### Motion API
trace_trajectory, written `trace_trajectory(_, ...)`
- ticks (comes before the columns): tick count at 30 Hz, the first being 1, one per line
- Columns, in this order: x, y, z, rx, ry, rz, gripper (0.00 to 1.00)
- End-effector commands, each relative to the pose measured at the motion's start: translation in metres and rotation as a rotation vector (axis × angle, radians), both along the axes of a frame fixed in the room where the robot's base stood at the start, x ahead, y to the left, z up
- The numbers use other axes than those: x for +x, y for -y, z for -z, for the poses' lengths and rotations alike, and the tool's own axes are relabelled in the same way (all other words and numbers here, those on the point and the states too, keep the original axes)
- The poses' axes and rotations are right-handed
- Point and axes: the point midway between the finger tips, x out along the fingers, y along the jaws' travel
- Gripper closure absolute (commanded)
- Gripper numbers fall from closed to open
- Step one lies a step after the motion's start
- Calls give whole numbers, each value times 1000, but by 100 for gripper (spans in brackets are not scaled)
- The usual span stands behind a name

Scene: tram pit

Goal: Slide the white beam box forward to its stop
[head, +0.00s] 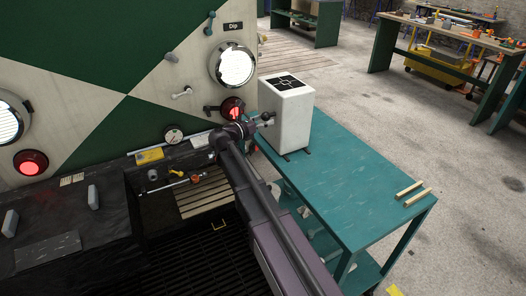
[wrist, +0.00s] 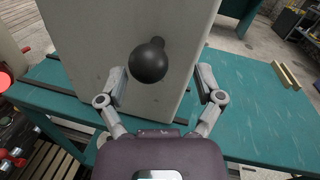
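The white beam box (head: 290,112) stands upright at the far left end of the teal table (head: 350,180), with a black-and-white target on its top. In the wrist view its pale face (wrist: 95,45) fills the upper middle, with a round black knob (wrist: 148,62) sticking out. My gripper (wrist: 162,78) is open, its two fingers spread left and right of the knob and slightly below it. The fingers look apart from the knob. In the head view my gripper (head: 264,121) is at the box's left side, and the knob is hard to make out there.
Two wooden strips (head: 412,192) lie near the table's right end; the tabletop between them and the box is clear. Dark rails (wrist: 50,92) run at the box's foot. Left is the tram front with a lit red lamp (head: 232,107) and a dark pit (head: 190,245).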

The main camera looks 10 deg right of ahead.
Motion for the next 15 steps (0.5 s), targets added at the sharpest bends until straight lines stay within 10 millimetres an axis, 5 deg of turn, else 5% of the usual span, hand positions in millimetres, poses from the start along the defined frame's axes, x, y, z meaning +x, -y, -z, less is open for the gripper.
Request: trace_trajectory(15, -35, -66, 0, 0, 0, -2, 16)
